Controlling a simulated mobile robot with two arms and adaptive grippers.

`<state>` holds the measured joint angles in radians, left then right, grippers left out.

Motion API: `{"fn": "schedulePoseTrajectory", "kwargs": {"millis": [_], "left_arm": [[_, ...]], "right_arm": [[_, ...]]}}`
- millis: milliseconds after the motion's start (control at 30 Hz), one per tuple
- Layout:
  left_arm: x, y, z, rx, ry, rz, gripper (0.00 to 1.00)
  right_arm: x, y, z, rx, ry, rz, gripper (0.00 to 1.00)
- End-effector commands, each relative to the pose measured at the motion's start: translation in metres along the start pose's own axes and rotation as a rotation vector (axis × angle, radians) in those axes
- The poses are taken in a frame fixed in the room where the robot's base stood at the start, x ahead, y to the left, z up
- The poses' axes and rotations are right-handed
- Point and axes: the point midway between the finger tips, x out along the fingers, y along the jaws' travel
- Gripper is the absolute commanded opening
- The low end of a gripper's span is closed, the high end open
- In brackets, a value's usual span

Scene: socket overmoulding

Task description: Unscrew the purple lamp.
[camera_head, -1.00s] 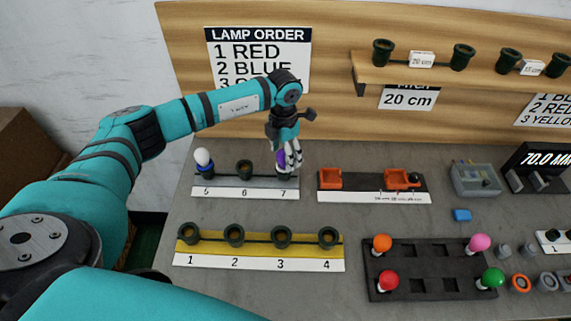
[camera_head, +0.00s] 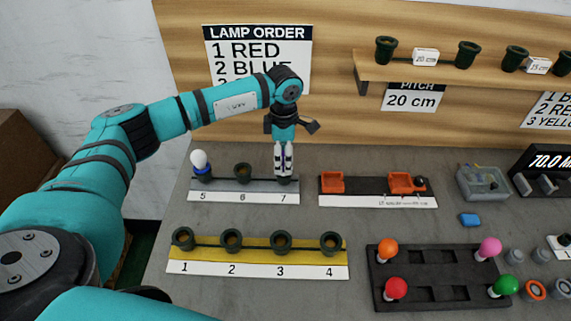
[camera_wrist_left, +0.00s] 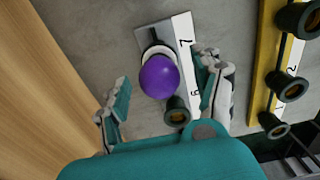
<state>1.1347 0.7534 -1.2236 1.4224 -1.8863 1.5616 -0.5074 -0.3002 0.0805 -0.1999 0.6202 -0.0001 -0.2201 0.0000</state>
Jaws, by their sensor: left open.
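The purple lamp (camera_wrist_left: 160,77) sits in the socket at number 7 on the grey strip (camera_head: 222,196). In the left wrist view its round purple bulb shows whole, with a pale base under it. In the head view it is almost fully hidden behind my left gripper (camera_head: 283,172), which points down over socket 7. In the left wrist view the fingers of my left gripper (camera_wrist_left: 165,98) are spread apart on either side of the lamp, and a gap shows between them and the bulb. My right gripper is not in view.
A white lamp with a blue base (camera_head: 200,161) stands at socket 5; socket 6 (camera_head: 243,172) is empty. A yellow strip (camera_head: 208,257) with empty sockets lies in front. A black tray (camera_head: 384,297) holds orange, red, pink and green lamps. Orange holders (camera_head: 332,182) stand to the right.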

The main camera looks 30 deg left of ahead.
Motion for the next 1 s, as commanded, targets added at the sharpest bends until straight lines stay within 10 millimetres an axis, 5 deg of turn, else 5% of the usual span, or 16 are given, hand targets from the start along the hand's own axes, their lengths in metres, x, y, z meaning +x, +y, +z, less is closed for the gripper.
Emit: {"fn": "schedulePoseTrajectory", "kwargs": {"millis": [133,500,1000], "left_arm": [[-0.0001,0.0001,-0.0001,-0.001,0.0,0.0,0.66],[0.0,0.0,0.0,-0.002,0.0,0.0,0.17],[-0.0007,0.0,0.0005,-0.407,-0.001,0.0,0.15]], "right_arm": [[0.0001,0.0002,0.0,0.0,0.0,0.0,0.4],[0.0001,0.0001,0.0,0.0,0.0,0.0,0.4],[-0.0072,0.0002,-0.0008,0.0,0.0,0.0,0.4]]}}
